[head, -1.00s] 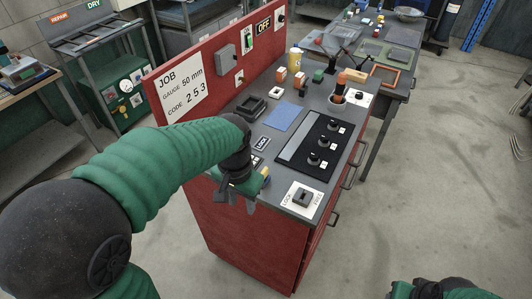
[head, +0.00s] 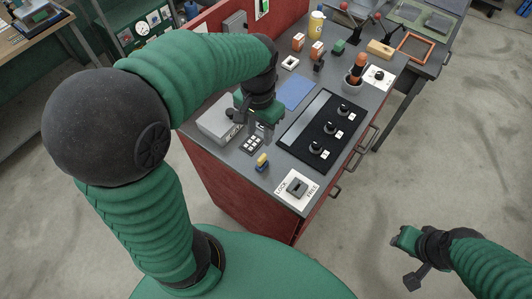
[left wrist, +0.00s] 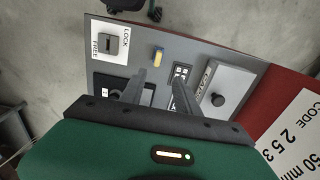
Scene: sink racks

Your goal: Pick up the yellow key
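The yellow key (head: 262,160) is a small yellow piece with a blue part, on the grey bench top near its front left edge. It also shows in the left wrist view (left wrist: 158,57), just beyond the fingertips. My left gripper (head: 252,126) is above the bench, behind the key in the head view and apart from it. In the left wrist view its two fingers (left wrist: 159,76) are spread with nothing between them. My right gripper (head: 408,262) is off to the right over bare floor, away from the bench; its finger gap is not clear.
A lock/free switch plate (head: 297,188) lies right of the key. A black panel with several knobs (head: 320,130) is beyond it. A grey box (head: 218,120) and a small keypad card (head: 252,145) lie near the left gripper. A blue sheet (head: 297,93) lies farther back.

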